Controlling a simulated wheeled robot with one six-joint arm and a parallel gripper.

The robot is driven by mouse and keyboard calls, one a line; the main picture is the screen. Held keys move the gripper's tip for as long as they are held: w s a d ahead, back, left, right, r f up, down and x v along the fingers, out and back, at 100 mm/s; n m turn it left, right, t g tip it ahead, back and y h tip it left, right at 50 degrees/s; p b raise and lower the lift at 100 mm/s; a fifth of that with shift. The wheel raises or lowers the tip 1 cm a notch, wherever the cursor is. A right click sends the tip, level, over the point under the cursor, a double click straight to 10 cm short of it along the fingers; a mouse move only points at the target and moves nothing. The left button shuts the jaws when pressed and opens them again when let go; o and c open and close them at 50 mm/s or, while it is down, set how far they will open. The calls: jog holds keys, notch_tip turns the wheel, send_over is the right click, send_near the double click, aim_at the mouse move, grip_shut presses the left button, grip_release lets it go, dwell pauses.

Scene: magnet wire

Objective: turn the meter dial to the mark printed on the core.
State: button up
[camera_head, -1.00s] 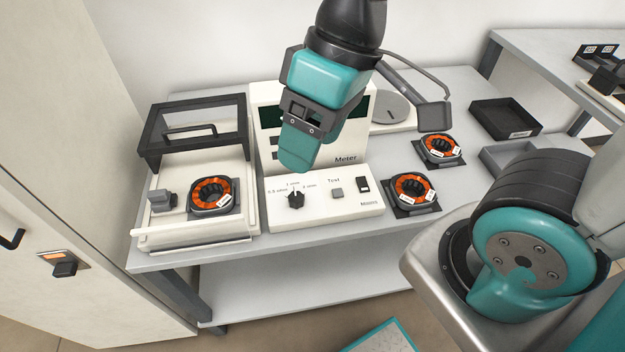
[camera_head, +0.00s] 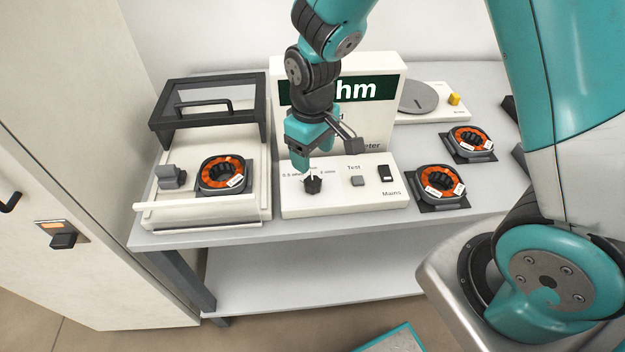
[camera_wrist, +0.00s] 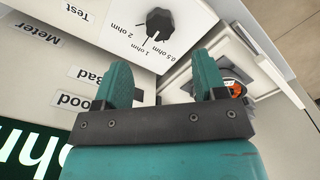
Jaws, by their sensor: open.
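The meter (camera_head: 398,88) is a white box with a lit green display, partly hidden by my arm and reading "hm" at its visible end. Its black dial (camera_head: 313,186) is on the low front panel. In the wrist view the dial (camera_wrist: 159,22) sits among the marks 0.5 ohm, 1 ohm and 2 ohm. My gripper (camera_head: 308,165) is open and empty, just above and behind the dial. In the wrist view its fingers (camera_wrist: 162,80) are apart, with the dial beyond them. A core (camera_head: 223,176) with orange winding sits in the fixture at left; its label is too small to read.
The fixture (camera_head: 160,212) has a raised dark-framed cover (camera_head: 208,103). Two more cores (camera_head: 440,183) (camera_head: 473,142) lie on dark pads at right. A grey disc (camera_head: 418,97) stands behind.

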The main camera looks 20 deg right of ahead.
aim_at(312, 181)
notch_tip(312, 181, down, 9)
jog(key=shift+r, duration=0.15)
jog(key=c, duration=0.9)
